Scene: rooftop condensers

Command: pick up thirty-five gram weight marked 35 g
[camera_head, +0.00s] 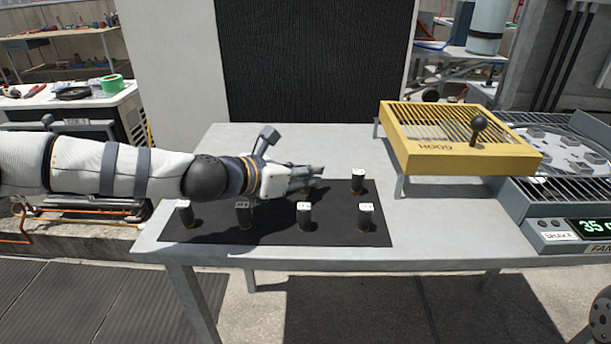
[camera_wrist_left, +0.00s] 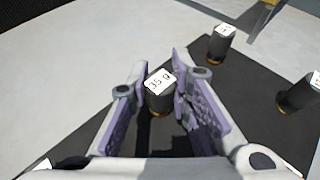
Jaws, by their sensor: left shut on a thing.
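The weight marked 35 g (camera_wrist_left: 160,99) is a dark cylinder with a white label on top. In the left wrist view it stands upright between the two purple-padded fingers of my left gripper (camera_wrist_left: 173,100), which is shut on it. In the head view my left gripper (camera_head: 312,172) reaches in from the left over the black mat (camera_head: 270,234), and its hand mostly hides the held weight. I cannot tell whether the weight is clear of the mat.
Other dark weights stand on the mat: a front row with one at the right end (camera_head: 366,218), and one behind (camera_head: 358,181). A yellow slatted hood (camera_head: 462,158) with a black knob stands right of the mat. A display reading 35 (camera_head: 591,226) is at the right edge.

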